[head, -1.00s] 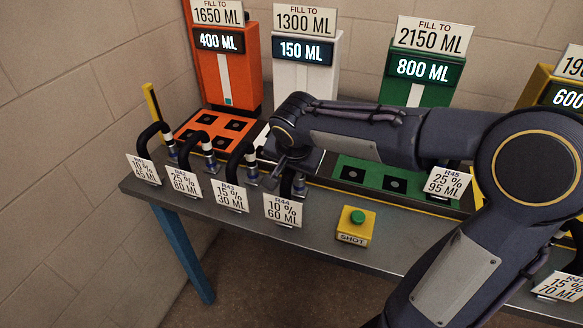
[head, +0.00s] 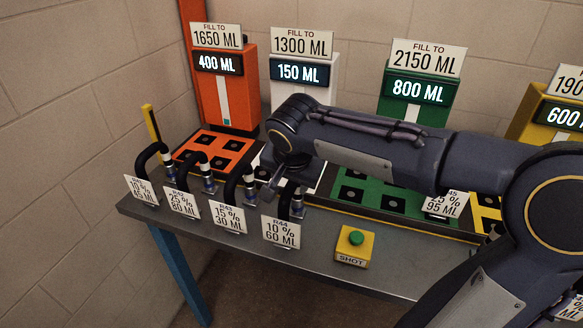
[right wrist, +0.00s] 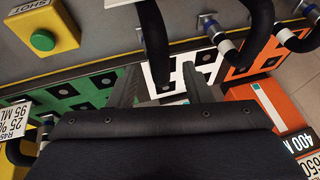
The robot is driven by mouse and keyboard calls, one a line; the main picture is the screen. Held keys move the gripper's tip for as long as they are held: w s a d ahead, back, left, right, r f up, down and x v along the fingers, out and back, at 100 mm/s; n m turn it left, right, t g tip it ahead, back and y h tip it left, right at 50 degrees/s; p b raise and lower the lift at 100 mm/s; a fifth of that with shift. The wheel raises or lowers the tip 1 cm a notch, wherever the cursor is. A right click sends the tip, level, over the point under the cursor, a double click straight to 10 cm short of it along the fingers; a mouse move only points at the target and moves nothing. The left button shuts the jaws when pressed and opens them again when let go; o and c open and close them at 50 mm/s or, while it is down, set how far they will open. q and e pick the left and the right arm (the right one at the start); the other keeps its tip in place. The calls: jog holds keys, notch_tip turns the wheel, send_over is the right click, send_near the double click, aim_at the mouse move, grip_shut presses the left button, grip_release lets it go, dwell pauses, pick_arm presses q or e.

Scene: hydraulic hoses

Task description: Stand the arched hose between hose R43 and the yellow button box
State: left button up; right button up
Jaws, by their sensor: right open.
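The arched black hose R44 (head: 285,201) stands on the table behind its white R44 card, between hose R43 (head: 231,187) and the yellow button box (head: 354,257). My right gripper (head: 279,187) is open at the upper part of the R44 hose, partly hiding it. In the right wrist view the open fingers (right wrist: 162,88) point toward the table, and the black hose (right wrist: 153,40) shows just beyond them, with the button box (right wrist: 40,38) on the left. I cannot tell whether the fingers touch the hose. My left gripper is not in view.
Hoses R41 (head: 148,160) and R42 (head: 186,172) stand farther left. Orange (head: 215,146) and green (head: 370,192) socket plates lie behind, below the displays. The R45 card (head: 443,204) is partly covered by my right arm. Bare table surrounds the button box.

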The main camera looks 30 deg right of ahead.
jog(key=v, duration=0.7)
jog(key=s+a+f+n+y, duration=0.2)
jog(key=s+f+n+y, duration=0.1)
jog(key=s+f, duration=0.3)
jog(key=s+a+f+n+t+y, duration=0.1)
jog(key=s+f+n, duration=0.4)
jog(key=s, duration=0.6)
jog(key=shift+a+f+n+y, duration=0.4)
jog(key=shift+a+f+y, duration=0.35)
jog(key=shift+f+y, duration=0.2)
jog(key=shift+c, duration=0.4)
